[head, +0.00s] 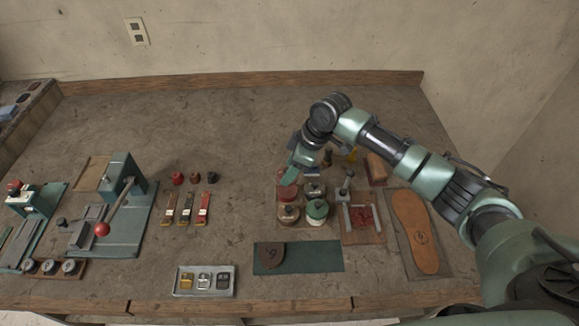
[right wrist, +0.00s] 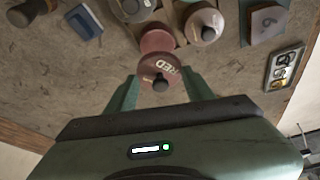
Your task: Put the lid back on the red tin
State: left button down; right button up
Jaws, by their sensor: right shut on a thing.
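My right gripper (right wrist: 160,82) is shut on the red lid (right wrist: 172,69), which has a dark knob and the word RED. The lid sits between the two green fingertips in the right wrist view. The red tin (right wrist: 157,40) shows just beyond the lid, partly covered by it. I cannot tell whether lid and tin touch. In the head view the red tin (head: 288,193) stands at the back left of a cluster of tins, and my right gripper (head: 296,172) is right over it. The lid is hard to make out there. My left gripper is not in view.
A brown-lidded tin (head: 288,213), a green tin (head: 317,210) and a grey tin (head: 314,189) stand close to the red one. The back left of the table is clear.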

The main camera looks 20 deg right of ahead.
jog(key=b, duration=0.4)
send_over(291, 190)
jog(key=shift+f, duration=2.2)
jog(key=shift+a+f+b, duration=0.1)
jog(key=shift+f+b, duration=0.25)
jog(key=shift+f, duration=0.45)
jog(key=shift+r+p, duration=0.15)
jog(key=shift+p, duration=0.65)
grip_shut()
jog(key=shift+p, duration=0.55)
